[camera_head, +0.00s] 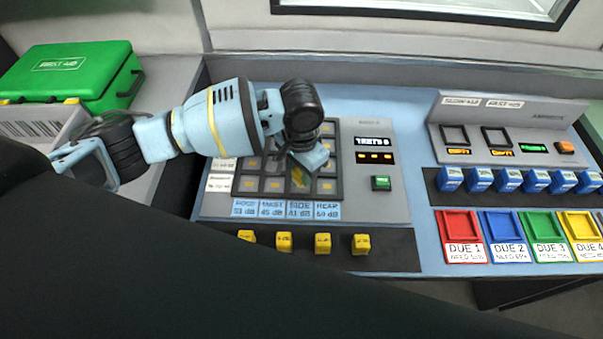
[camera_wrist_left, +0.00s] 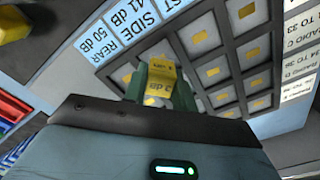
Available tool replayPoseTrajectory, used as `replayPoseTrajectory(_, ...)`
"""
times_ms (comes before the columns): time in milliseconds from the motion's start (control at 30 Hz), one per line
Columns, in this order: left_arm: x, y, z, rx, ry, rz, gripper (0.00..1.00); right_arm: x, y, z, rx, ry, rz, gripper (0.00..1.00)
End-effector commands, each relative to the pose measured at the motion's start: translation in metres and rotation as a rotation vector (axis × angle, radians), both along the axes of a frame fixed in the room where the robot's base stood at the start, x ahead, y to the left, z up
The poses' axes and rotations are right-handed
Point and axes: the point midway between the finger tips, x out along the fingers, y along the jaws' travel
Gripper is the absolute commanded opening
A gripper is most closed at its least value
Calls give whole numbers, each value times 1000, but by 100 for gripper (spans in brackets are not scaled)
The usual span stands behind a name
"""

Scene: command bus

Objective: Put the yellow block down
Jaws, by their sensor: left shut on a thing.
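My left gripper (camera_head: 302,168) is shut on a yellow block (camera_head: 299,180), over the lower middle part of a dark grid (camera_head: 250,185) of square cells marked with yellow. In the left wrist view the same block (camera_wrist_left: 161,76) shows between the dark green fingers, with dark print on its faces. Cells of the grid (camera_wrist_left: 215,50) lie behind it. I cannot tell whether the block touches the grid. My wrist hides some upper cells. Column labels (camera_head: 285,209), such as SIDE and REAR, run along the near edge. My right gripper is not in view.
Several yellow blocks (camera_head: 284,242) stand on a dark strip in front of the grid. A green button (camera_head: 381,183) and display sit right of it. Farther right are blue blocks (camera_head: 508,179) and coloured DUE trays (camera_head: 460,237). A green case (camera_head: 70,72) is at far left.

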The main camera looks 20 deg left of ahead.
Motion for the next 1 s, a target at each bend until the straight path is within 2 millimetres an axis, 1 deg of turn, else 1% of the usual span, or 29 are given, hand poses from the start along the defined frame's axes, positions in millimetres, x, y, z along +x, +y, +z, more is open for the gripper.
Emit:
replayPoseTrajectory(33, 0, 0, -10, 1, 4, 1, 4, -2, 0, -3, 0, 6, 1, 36)
replayPoseTrajectory(133, 0, 0, -18, 0, 1, 0, 4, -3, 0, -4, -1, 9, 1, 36)
replayPoseTrajectory(567, 0, 0, -22, 0, -1, 0, 4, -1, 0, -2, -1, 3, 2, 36)
replayPoseTrajectory(600, 0, 0, -22, 0, -1, 0, 29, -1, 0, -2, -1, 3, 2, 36)
replayPoseTrajectory(733, 0, 0, -22, 0, -1, 0, 46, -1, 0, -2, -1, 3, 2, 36)
replayPoseTrajectory(767, 0, 0, -22, 0, -1, 0, 49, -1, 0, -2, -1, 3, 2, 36)
replayPoseTrajectory(1000, 0, 0, -22, 0, -1, 0, 49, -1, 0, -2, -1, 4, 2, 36)
